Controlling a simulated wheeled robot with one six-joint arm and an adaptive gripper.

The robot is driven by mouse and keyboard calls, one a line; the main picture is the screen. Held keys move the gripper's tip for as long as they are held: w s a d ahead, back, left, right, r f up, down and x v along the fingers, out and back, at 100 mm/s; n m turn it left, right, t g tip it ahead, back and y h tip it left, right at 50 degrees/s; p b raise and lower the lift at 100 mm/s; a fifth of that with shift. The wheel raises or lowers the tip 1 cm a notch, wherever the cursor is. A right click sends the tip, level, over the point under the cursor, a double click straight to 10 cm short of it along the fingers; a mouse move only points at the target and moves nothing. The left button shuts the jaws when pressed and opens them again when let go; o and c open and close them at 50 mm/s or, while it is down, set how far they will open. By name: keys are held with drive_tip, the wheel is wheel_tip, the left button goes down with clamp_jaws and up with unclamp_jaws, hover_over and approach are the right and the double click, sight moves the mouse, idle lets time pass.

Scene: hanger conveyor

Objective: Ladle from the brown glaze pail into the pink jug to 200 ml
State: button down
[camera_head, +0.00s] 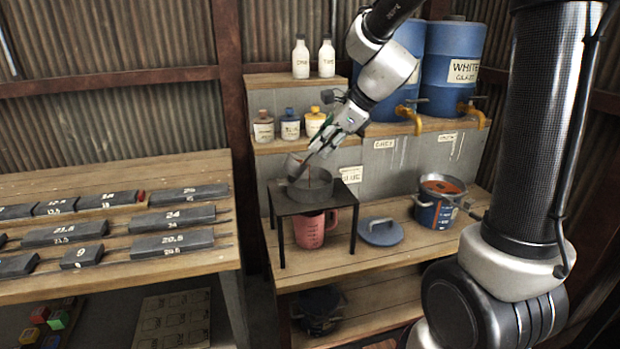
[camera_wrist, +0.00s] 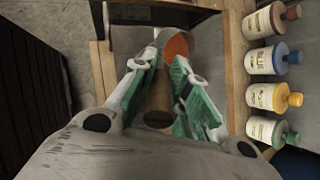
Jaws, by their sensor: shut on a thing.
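My gripper (camera_head: 328,146) is shut on the wooden handle of a ladle (camera_head: 297,166). In the wrist view my gripper (camera_wrist: 160,92) has its green pads on either side of the ladle's handle (camera_wrist: 158,104), and orange-brown glaze shows in the cup. The ladle is over or at a grey round sieve (camera_head: 318,190) on a black stand (camera_head: 332,203); whether they touch is unclear. The pink jug (camera_head: 311,231) stands under the stand, its inside hidden. The open blue glaze pail (camera_head: 434,211), holding orange-brown glaze, stands to the right.
A blue lid (camera_head: 380,232) lies on the bench between stand and pail. Small bottles (camera_head: 290,125) line the shelf behind, below two white bottles (camera_head: 301,58). Blue drums with taps (camera_head: 452,65) stand at the back right. A table with numbered dark blocks (camera_head: 172,217) is at left.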

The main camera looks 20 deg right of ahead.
drive_tip(key=shift+d+f+y, duration=0.2)
drive_tip(key=shift+d+y, duration=0.15)
drive_tip(key=shift+y, duration=0.15)
idle(1.2)
drive_tip(key=shift+d+f, duration=0.1)
drive_tip(key=shift+d, duration=0.05)
drive_tip(key=shift+d+f+m+y, duration=0.2)
drive_tip(key=shift+d+m+y, duration=0.1)
drive_tip(key=shift+y, duration=0.2)
idle(0.8)
drive_tip(key=shift+d+f, duration=0.15)
drive_tip(key=shift+d+f+y, duration=0.1)
drive_tip(key=shift+y, duration=0.2)
idle(0.8)
drive_tip(key=shift+f, duration=0.1)
drive_tip(key=shift+d+f+y, duration=0.3)
drive_tip(key=shift+d+y, duration=0.05)
drive_tip(key=shift+y, duration=0.15)
idle(0.9)
drive_tip(key=shift+d+f+m+y, duration=0.1)
drive_tip(key=shift+m+y, duration=0.2)
